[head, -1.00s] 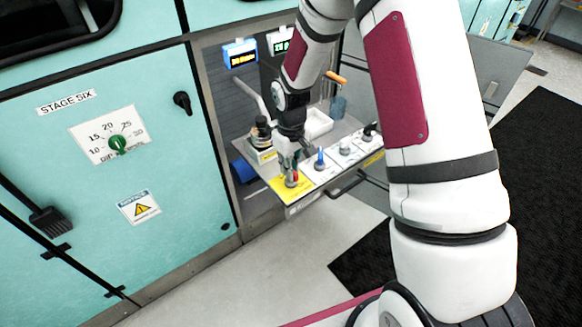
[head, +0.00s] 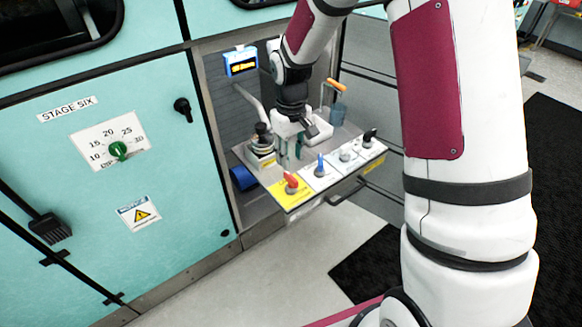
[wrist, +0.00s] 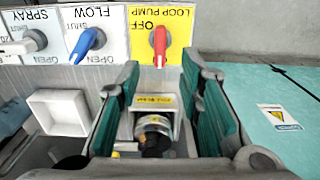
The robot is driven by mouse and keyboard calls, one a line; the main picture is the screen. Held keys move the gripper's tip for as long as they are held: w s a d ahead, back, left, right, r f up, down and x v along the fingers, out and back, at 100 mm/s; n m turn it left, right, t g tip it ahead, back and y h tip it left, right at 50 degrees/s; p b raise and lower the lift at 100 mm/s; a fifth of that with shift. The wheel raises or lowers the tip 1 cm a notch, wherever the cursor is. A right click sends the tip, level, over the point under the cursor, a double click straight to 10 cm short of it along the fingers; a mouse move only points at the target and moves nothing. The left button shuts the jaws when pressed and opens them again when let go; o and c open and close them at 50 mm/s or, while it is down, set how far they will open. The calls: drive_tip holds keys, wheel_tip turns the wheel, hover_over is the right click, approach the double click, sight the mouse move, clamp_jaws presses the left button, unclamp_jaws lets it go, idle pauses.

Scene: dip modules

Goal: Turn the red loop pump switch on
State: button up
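The red loop pump switch (head: 291,183) sits on a yellow plate (head: 288,197) at the left front of the pulled-out panel. In the wrist view, the red switch (wrist: 159,46) has its handle pointing down, toward my gripper. Its label is upside down there, with "LOOP PUMP" and "OFF" legible; I see no "ON" mark. My gripper (head: 292,152) is behind the switch, over the rear of the panel, and apart from it. In the wrist view, my gripper (wrist: 160,70) has its teal-padded fingers spread, with nothing held between them.
The blue flow switch (head: 320,165) and grey spray switch (head: 347,154) stand to the right. A black-topped jar (head: 262,137) and white tray (head: 322,130) are behind on the panel. The teal cabinet wall (head: 170,180) is at left.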

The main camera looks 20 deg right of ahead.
drive_tip(key=shift+r, duration=2.2)
drive_tip(key=s+d+r+m+t+p, duration=0.1)
drive_tip(key=s+r+p, duration=0.1)
drive_tip(key=s+r, duration=0.65)
drive_tip(key=s+r+m+t+p, duration=0.1)
drive_tip(key=s+r+p, duration=0.1)
drive_tip(key=s+r, duration=0.65)
drive_tip(key=s+r+m+t+p, duration=0.1)
drive_tip(key=s+r, duration=0.3)
drive_tip(key=s, duration=0.3)
drive_tip(key=s+r+t+p, duration=0.1)
drive_tip(key=s+r, duration=0.3)
drive_tip(key=s, duration=0.4)
drive_tip(key=shift+r+m+p, duration=0.4)
drive_tip(key=shift+p, duration=0.35)
